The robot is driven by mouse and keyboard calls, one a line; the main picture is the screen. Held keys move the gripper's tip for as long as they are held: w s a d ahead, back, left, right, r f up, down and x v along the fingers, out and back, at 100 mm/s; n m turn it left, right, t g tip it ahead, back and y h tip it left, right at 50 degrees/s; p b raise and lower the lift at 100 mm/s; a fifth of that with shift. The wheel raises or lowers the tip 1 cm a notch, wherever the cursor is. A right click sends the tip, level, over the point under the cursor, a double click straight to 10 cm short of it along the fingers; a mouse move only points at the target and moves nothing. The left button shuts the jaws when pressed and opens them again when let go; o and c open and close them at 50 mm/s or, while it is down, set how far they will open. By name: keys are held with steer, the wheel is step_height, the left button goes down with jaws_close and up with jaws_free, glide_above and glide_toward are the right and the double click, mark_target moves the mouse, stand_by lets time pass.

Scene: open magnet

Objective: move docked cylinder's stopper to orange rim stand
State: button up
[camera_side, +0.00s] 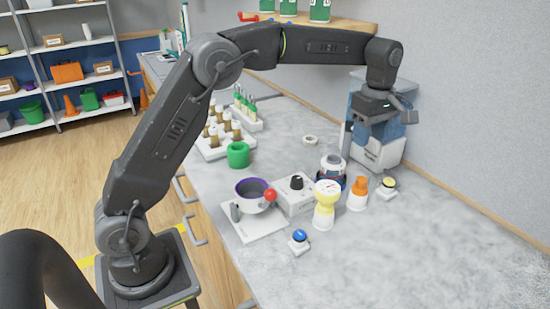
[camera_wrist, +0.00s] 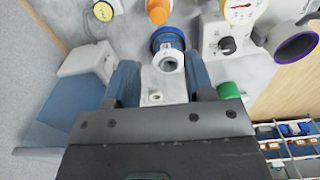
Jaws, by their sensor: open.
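A short white cylinder with a dark blue band (camera_side: 331,170) stands on the counter. In the wrist view the blue-banded cylinder (camera_wrist: 168,42) is beyond my fingertips, with a pale round part with a dark centre at its near side; I cannot tell whether that part is a stopper. A white stand with an orange upper part (camera_side: 358,192) is just right of it, and its orange top (camera_wrist: 158,12) shows at the top of the wrist view. My gripper (camera_side: 374,138) is open above and behind the cylinder. Its fingers (camera_wrist: 160,82) are apart with nothing between them.
A blue-and-white box (camera_side: 380,150) is beside my gripper. A green cup (camera_side: 238,154) is at left. The front right counter is clear.

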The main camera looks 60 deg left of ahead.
steer(key=s+r+m+t, duration=0.2)
steer(key=s+r+m, duration=0.25)
steer(key=s, duration=0.45)
steer(key=s+r+m+t, duration=0.1)
steer(key=s+r+m, duration=0.2)
steer(key=s+m, duration=0.35)
steer(key=s+f+m+t, duration=0.1)
steer(key=s+f+m, duration=0.1)
steer(key=s, duration=0.3)
steer(key=s+a+f+m, duration=0.1)
steer(key=s+f+m, duration=0.1)
steer(key=s, duration=0.4)
steer(key=s+f+m+t, duration=0.1)
steer(key=s+f+m, duration=0.1)
steer(key=s, duration=0.3)
steer(key=shift+s+a+f+m+t, duration=0.15)
steer(key=shift+f+m+t, duration=0.15)
steer(key=shift+f+m, duration=0.15)
steer(key=shift+o, duration=0.5)
